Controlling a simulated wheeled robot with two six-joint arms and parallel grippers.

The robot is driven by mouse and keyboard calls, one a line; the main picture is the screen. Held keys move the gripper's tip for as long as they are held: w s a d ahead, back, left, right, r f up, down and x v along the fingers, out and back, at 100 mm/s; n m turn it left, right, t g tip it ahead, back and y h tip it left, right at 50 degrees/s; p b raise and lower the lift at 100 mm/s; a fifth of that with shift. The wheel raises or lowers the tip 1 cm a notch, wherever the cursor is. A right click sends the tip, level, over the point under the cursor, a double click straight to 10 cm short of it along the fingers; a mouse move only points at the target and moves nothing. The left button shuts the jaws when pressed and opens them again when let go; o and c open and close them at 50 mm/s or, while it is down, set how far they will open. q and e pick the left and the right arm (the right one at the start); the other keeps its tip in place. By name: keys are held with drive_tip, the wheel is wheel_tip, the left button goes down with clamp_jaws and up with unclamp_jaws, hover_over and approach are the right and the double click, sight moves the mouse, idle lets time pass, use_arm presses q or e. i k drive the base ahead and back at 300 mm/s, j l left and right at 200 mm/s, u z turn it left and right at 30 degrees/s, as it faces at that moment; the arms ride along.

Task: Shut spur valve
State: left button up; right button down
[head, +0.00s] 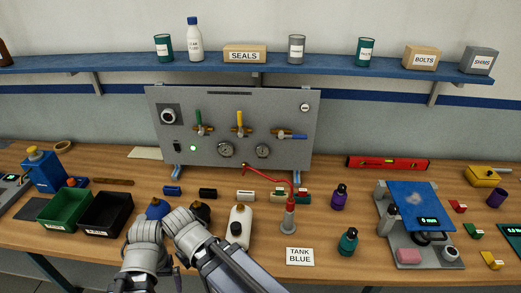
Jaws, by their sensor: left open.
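A grey upright panel (175,150) stands at the back of the bench and carries three brass valves. The left valve has an upright green handle (198,118). The middle valve has an upright yellow handle (240,119). The right valve has a blue handle (294,136) lying level to the right. No label readable here says which is the spur valve. My left gripper (163,273) is low at the front edge of the bench, well apart from the panel, with its fingers partly hidden by my arm. It is open with nothing visible in it. My right gripper is not in view.
Two round gauges (225,150) and a lit green lamp (193,148) are on the panel. A red hose (275,170) runs from it to a grey stand (289,219). Blue, black and white bottles (240,226) stand near my arm. Small blocks (208,193) lie before the panel.

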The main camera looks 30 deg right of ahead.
sight(294, 137)
drive_tip(key=z, duration=1.25)
